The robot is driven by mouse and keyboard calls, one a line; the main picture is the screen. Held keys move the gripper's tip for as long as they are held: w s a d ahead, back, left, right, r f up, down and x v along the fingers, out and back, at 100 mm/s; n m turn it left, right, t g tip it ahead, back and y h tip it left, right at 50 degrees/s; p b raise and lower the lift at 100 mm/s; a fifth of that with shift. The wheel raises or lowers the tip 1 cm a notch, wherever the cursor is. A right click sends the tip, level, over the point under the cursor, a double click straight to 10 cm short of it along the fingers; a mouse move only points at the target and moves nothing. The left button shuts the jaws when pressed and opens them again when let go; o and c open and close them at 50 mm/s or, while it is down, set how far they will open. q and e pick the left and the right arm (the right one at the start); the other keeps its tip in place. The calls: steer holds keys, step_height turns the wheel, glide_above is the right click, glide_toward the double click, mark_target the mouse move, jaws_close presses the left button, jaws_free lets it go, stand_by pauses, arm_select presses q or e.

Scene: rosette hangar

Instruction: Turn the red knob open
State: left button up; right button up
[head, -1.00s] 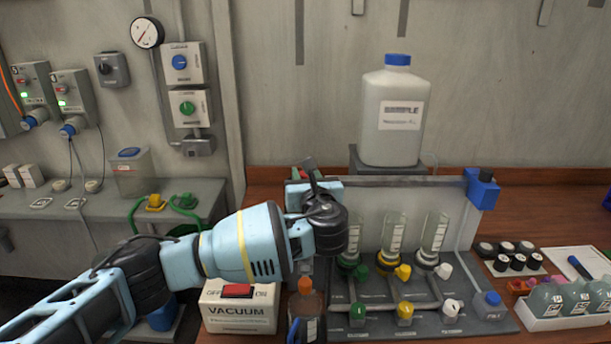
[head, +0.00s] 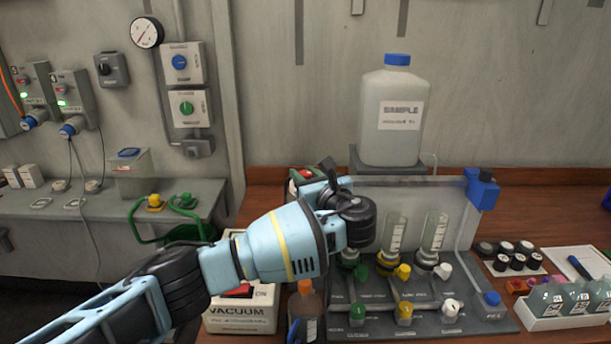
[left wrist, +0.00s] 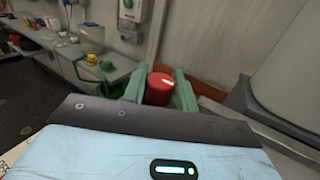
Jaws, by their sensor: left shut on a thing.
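The red knob (left wrist: 158,88) shows in the left wrist view as a round red cap with a pale line on it. The green fingers of my left gripper (left wrist: 160,92) stand on either side of it and are shut on it. In the head view a small red part of the knob (head: 304,174) shows behind the back left corner of the bench rack, beside my left wrist. My left gripper (head: 302,180) is mostly hidden there by my own wrist. The knob's base and mounting are hidden. My right gripper is in neither view.
A large sample bottle (head: 393,115) stands behind the grey rack (head: 470,325) with its tubes and coloured valves. A vacuum box (head: 225,318) and an orange-capped bottle (head: 305,310) stand below my left arm. A blue fitting (head: 482,190) sits at the rack's right corner.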

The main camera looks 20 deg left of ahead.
arm_select(q)
steer(key=o, duration=0.9)
steer(key=shift+a, duration=0.1)
steer(key=shift+o, duration=0.2)
steer(key=v, duration=0.7)
steer(key=shift+s+d, duration=0.3)
